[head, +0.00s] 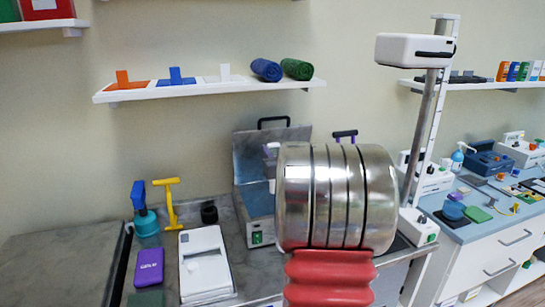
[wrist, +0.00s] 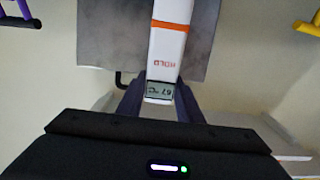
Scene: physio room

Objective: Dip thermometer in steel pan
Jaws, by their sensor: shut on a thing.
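A white thermometer (wrist: 171,45) with an orange band, HOLD lettering and a small display is in the wrist view. My gripper (wrist: 160,90) is shut on its display end, with a dark finger on each side. Its far end runs out of the top of the picture. A grey steel pan (head: 256,215) with a raised lid and black handle stands on the left counter in the head view. A grey panel (wrist: 102,35), apparently that lid, lies behind the thermometer. My arm hides the gripper and much of the pan in the head view, so I cannot tell whether the tip is inside.
A white-headed column (head: 413,50) rises at right. A wall shelf (head: 205,89) hangs above. A blue counter lies far right.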

